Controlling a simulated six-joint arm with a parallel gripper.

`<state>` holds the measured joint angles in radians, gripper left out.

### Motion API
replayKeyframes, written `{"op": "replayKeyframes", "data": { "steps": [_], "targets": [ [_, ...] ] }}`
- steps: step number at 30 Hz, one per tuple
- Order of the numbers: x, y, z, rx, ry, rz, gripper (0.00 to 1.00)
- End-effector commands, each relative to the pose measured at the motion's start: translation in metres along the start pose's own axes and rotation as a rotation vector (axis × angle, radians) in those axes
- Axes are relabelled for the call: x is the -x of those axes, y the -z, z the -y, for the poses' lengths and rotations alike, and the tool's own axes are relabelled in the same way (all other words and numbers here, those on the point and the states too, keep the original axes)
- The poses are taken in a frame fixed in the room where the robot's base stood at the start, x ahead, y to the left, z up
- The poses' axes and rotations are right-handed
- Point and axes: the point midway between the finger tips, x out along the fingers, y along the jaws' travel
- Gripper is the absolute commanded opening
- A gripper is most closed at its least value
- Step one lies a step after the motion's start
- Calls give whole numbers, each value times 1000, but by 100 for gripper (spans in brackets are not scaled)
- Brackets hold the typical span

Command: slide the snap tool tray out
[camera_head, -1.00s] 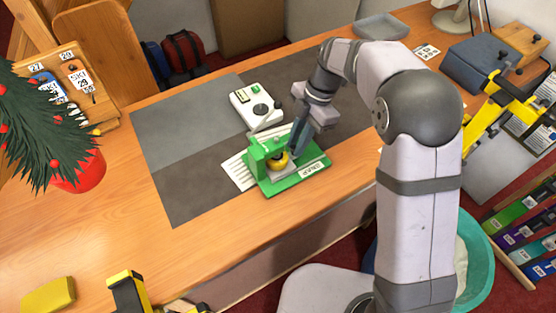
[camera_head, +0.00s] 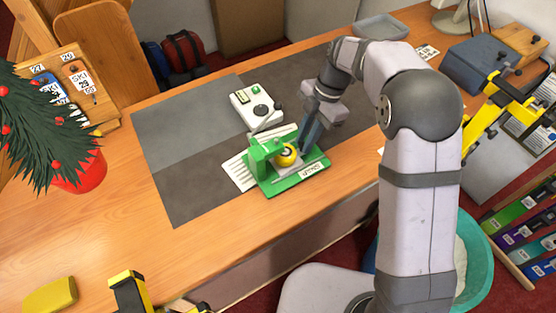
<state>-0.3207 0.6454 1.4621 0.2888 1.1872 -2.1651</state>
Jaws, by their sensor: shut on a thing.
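The green snap tool (camera_head: 262,154) stands on the dark mat, its labelled base (camera_head: 300,178) facing the front. Its small grey tray (camera_head: 284,168) carries a round yellow piece with a dark centre (camera_head: 287,155) and sticks out to the right from under the green head. My gripper (camera_head: 302,149) is at the right end of the tray, pointing down. It is shut on the tray, though the grip itself is small and partly hidden by the fingers.
A potted plant (camera_head: 80,170) is at far left. The mat's left part is clear.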

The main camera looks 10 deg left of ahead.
Motion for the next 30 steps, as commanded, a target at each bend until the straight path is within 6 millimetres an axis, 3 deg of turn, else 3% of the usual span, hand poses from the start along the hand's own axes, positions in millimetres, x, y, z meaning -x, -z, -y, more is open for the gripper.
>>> {"op": "replayKeyframes", "data": {
  "steps": [30],
  "targets": [
    [15, -44, -1, -1, -3, 1, 6]
  ]
}}
